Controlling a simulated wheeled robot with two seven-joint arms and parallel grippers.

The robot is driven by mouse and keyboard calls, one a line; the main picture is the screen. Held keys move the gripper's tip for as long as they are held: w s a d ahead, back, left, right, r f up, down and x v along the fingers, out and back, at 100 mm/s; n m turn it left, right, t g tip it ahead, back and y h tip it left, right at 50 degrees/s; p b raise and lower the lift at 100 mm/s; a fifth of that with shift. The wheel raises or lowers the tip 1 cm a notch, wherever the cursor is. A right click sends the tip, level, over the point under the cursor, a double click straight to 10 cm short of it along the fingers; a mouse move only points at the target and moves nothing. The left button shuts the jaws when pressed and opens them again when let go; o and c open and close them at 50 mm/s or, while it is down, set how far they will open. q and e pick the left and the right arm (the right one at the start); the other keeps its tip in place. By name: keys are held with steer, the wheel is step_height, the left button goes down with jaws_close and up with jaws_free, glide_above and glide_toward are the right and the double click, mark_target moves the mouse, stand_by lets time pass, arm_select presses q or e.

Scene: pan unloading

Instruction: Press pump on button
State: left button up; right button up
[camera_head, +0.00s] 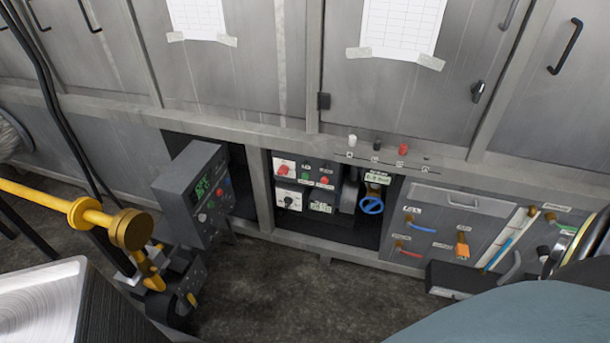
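A grey control box (190,193) stands left of centre, its front turned right. It has a green lit display (201,189) and small round buttons, including a red one (220,191). Right of it, a recess in the grey cabinet holds a panel with a small green button (305,177), a red button (325,180) beside it, a red switch (284,168) and a black knob (288,200). The labels are too small to read, so I cannot tell which button is pump on.
A blue valve wheel (371,205) sits right of the panel. A blue-grey rounded surface (510,315) covers the lower right. The dark floor (285,300) before the recess is clear.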

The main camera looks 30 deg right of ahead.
stand_by(0.4)
jaws_close()
stand_by(1.5)
